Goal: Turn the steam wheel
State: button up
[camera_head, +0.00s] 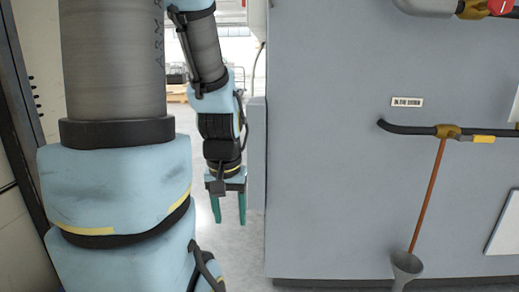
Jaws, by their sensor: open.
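My gripper (228,212) hangs pointing down left of the grey machine, with its two green fingers apart and nothing between them. It is well away from the machine's fittings. No full wheel shows clearly. A red part (500,6) on a brass fitting is cut off at the top right edge; I cannot tell whether it is the steam wheel.
The grey machine panel (330,180) fills the right side. A black pipe (408,129) with a brass fitting (447,131) runs along it, and a thin copper tube (428,195) drops to a grey funnel (405,266). Pale floor (240,270) shows below my gripper.

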notch_tip(320, 180, up, 20)
jog(key=p, duration=1.7)
jog(key=shift+r+p, duration=0.15)
jog(key=shift+p, duration=0.25)
jog(key=shift+o, duration=0.2)
